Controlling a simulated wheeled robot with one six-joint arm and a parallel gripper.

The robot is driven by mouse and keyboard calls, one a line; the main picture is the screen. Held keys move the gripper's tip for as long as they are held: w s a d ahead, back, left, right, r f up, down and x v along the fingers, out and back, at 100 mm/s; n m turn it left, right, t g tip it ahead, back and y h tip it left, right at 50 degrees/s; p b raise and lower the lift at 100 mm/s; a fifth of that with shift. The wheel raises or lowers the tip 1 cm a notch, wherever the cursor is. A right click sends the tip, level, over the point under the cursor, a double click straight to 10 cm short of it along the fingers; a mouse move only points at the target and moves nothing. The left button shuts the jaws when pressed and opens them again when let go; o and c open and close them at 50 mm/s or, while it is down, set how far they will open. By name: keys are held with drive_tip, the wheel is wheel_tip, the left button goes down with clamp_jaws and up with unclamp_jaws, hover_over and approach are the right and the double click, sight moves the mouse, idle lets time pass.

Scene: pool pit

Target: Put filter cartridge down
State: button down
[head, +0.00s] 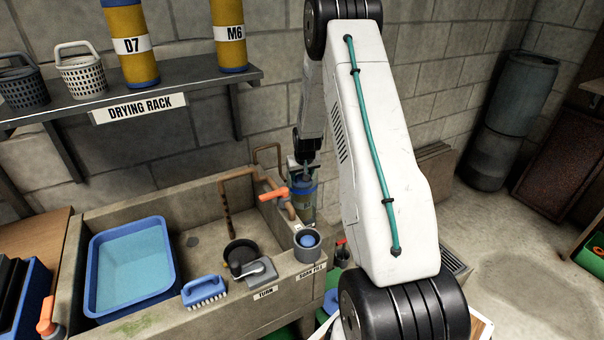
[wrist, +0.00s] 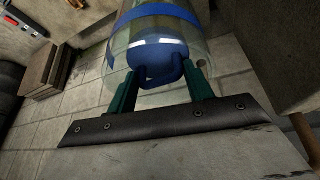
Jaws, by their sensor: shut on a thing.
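My gripper (head: 308,171) is beyond the sink's right end in the head view, partly behind my arm. Its teal fingers (wrist: 160,74) are shut on the blue end of the filter cartridge (wrist: 153,53) in the wrist view. A clear cylinder with a blue band (wrist: 101,68) surrounds this end; I cannot tell whether the cartridge rests on its bottom. In the head view the held cartridge (head: 300,187) shows small, blue and yellowish; its lower part is hard to make out.
The sink (head: 205,190) holds a blue tub (head: 163,282). A brush (head: 204,291) and grey cup (head: 307,250) sit on its front ledge.

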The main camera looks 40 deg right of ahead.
drive_tip(key=shift+f, duration=0.2)
drive_tip(key=c, duration=0.6)
unclamp_jaws()
drive_tip(key=w+v, duration=0.1)
drive_tip(key=v, duration=1.2)
drive_tip(key=s+a+r+n+g+y, duration=0.1)
drive_tip(key=s+a+r, duration=0.5)
drive_tip(key=a+r, duration=0.35)
drive_tip(key=s+a+r+n+y, duration=0.1)
drive_tip(key=s+a+r+n, duration=0.1)
drive_tip(key=s+a+r, duration=0.7)
drive_tip(key=s+a+r+n+g, duration=0.1)
drive_tip(key=s+a, duration=0.5)
drive_tip(key=s, duration=0.3)
drive_tip(key=s+a+r+n, duration=0.1)
drive_tip(key=s+a+r, duration=0.1)
drive_tip(key=s+a, duration=0.5)
drive_tip(key=s, duration=0.2)
drive_tip(key=shift+s+a+r+g, duration=0.25)
drive_tip(key=shift+s+a+g, duration=0.1)
drive_tip(key=shift+g, duration=0.05)
